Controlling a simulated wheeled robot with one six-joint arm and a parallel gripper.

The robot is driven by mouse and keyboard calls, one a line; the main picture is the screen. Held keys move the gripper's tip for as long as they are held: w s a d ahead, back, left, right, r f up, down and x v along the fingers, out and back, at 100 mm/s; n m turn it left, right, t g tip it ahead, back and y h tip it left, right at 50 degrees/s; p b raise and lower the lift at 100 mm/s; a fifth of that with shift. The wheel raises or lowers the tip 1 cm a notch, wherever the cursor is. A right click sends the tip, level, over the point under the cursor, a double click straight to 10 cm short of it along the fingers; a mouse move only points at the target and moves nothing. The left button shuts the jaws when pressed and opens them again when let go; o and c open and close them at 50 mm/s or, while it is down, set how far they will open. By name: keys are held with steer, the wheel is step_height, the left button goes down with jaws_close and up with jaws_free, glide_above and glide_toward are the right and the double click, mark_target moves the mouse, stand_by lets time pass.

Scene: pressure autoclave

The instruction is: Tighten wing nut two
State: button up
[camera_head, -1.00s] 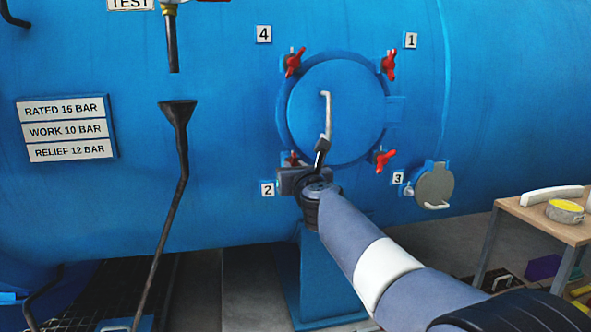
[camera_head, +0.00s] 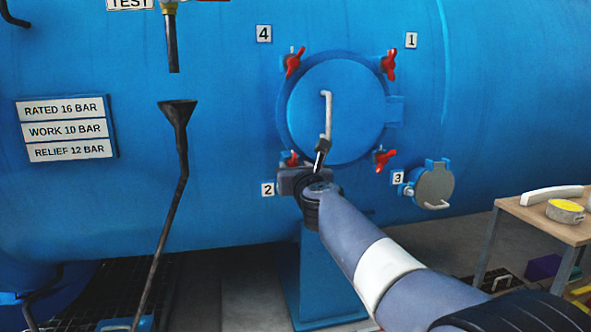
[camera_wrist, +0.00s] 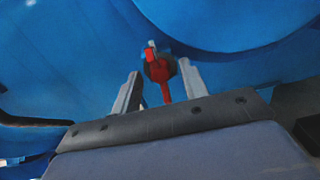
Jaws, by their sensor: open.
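Wing nut two is red and sits at the lower left of the round blue hatch (camera_head: 345,100), beside the label 2 (camera_head: 268,189). In the head view only a bit of the red nut (camera_head: 291,159) shows above my gripper. In the wrist view the red wing nut (camera_wrist: 159,72) shows on its stud, with one wing pointing down between my two fingers. My gripper (camera_wrist: 160,88) is open, with a finger on each side of the nut. A gap shows between the nut and each finger, though depth is hard to judge. The fingertips are hidden in the head view.
Other red wing nuts sit at label 4 (camera_head: 264,34), label 1 (camera_head: 411,40) and label 3 (camera_head: 398,177). A white handle (camera_head: 327,115) stands out from the hatch. A black funnel pipe (camera_head: 181,150) is at left, a small grey port (camera_head: 435,185) and wooden table (camera_head: 540,218) at right.

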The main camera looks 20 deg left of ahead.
steer(key=b+v, duration=0.2)
steer(key=v, duration=0.8)
steer(key=shift+s+b, duration=0.35)
steer(key=shift+w, duration=0.15)
steer(key=p+x, duration=0.3)
steer(key=x, duration=0.7)
steer(key=shift+w, duration=0.25)
steer(key=shift+s, duration=0.1)
steer(key=b+v, duration=0.3)
steer(key=v, duration=0.8)
steer(key=shift+n, duration=0.4)
steer(key=p+x, duration=0.3)
steer(key=x, duration=0.8)
steer(key=shift+a, duration=0.1)
steer(key=n, duration=0.5)
steer(key=shift+p, duration=0.4)
steer(key=n+p, duration=0.1)
steer(key=n, duration=0.4)
steer(key=shift+n, duration=0.3)
